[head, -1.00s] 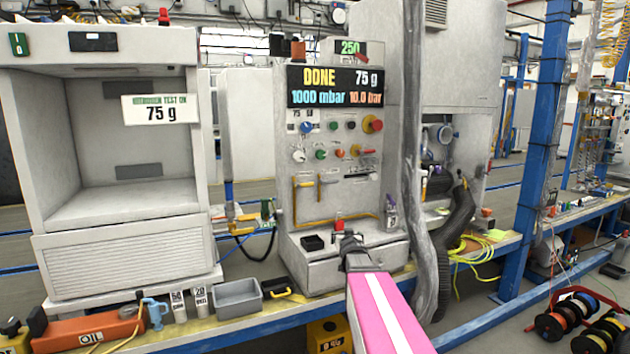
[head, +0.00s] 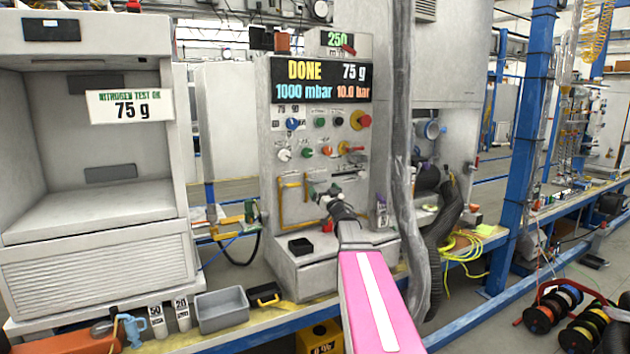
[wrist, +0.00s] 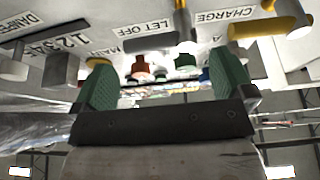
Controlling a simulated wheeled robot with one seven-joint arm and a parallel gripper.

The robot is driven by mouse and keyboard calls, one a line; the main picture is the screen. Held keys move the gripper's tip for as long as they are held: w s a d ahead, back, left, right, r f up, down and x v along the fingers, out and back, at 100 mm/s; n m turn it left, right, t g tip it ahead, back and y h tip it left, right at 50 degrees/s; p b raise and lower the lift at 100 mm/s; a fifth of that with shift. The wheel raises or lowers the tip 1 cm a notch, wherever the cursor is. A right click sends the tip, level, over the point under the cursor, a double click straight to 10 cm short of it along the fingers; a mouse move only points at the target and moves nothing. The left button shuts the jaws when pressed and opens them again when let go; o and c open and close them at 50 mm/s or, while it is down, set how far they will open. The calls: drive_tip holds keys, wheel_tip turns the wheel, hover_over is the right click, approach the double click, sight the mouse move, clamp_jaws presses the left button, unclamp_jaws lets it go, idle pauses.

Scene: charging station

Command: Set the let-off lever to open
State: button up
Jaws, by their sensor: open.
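The LET OFF label shows near the top of the wrist view. Just right of it is a lever-like fitting (wrist: 184,30) with a yellow part, which I take for the let-off lever; its setting is unclear. In the wrist view the fitting lies beyond the fingers.
A yellow lever (wrist: 258,29) sits by the CHARGE label, and a grey knob (wrist: 62,70) by the numbered damper scale. An orange knob (wrist: 141,66) is close by. A black tray (head: 300,246) sits on the ledge. A grey hose (head: 404,150) hangs right of the panel.

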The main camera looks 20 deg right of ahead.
sight(316, 181)
drive_tip(key=x, duration=0.7)
drive_tip(key=shift+w, duration=0.3)
drive_tip(key=c, duration=1.1)
drive_tip(key=shift+o, duration=0.2)
